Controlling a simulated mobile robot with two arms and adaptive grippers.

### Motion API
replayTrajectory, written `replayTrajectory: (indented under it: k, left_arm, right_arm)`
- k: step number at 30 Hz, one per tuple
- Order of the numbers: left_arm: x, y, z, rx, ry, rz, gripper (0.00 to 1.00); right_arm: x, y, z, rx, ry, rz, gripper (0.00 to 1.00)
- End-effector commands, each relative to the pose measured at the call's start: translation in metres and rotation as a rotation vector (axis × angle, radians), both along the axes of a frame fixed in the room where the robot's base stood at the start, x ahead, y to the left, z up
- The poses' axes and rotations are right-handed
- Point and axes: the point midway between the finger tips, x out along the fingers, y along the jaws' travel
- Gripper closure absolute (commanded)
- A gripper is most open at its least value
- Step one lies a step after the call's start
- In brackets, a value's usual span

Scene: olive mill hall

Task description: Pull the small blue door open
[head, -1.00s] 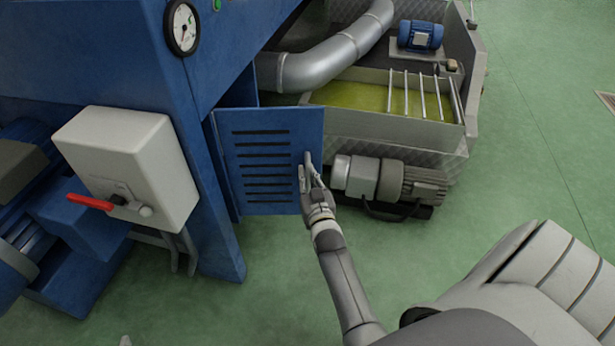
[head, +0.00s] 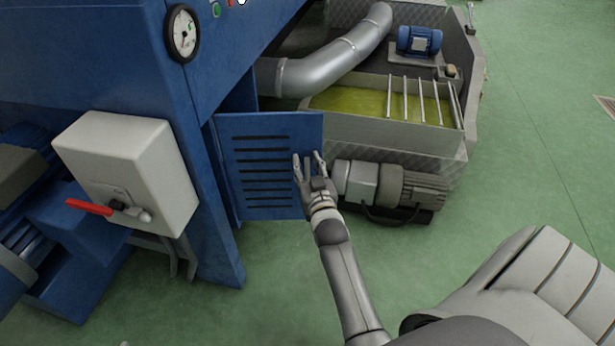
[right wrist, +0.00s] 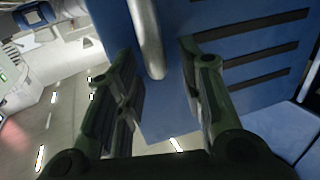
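The small blue door (head: 262,190) with dark slots stands swung out at an angle from the blue machine frame, on its left edge. Its grey bar handle shows in the right wrist view (right wrist: 147,40) and is mostly hidden by the fingers in the head view. My right gripper (head: 308,158) is at the door's free right edge. Its fingers are spread, and in the right wrist view (right wrist: 160,95) the lower end of the handle lies between them, with gaps to both sides. The left gripper is not in view.
A grey pump motor (head: 385,185) sits close to the right of the door. A white switch box (head: 130,165) with a red lever (head: 88,207) is on the left. A silver pipe (head: 330,65) passes above the door. The green floor (head: 290,280) in front is clear.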

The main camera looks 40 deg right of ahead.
Motion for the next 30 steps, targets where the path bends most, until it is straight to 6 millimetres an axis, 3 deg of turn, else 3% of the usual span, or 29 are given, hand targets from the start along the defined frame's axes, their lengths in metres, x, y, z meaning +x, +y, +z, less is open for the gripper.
replayTrajectory:
  k: [3, 9, 30]
  left_arm:
    - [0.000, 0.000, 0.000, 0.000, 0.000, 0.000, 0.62]
    - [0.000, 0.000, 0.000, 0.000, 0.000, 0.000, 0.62]
    - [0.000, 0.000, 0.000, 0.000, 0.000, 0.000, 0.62]
  right_arm:
    - [0.000, 0.000, 0.020, -0.001, -0.003, -0.001, 0.65]
    - [0.000, 0.000, 0.037, 0.000, -0.001, -0.001, 0.65]
    - [-0.004, 0.005, 0.038, -0.003, 0.018, 0.014, 0.65]
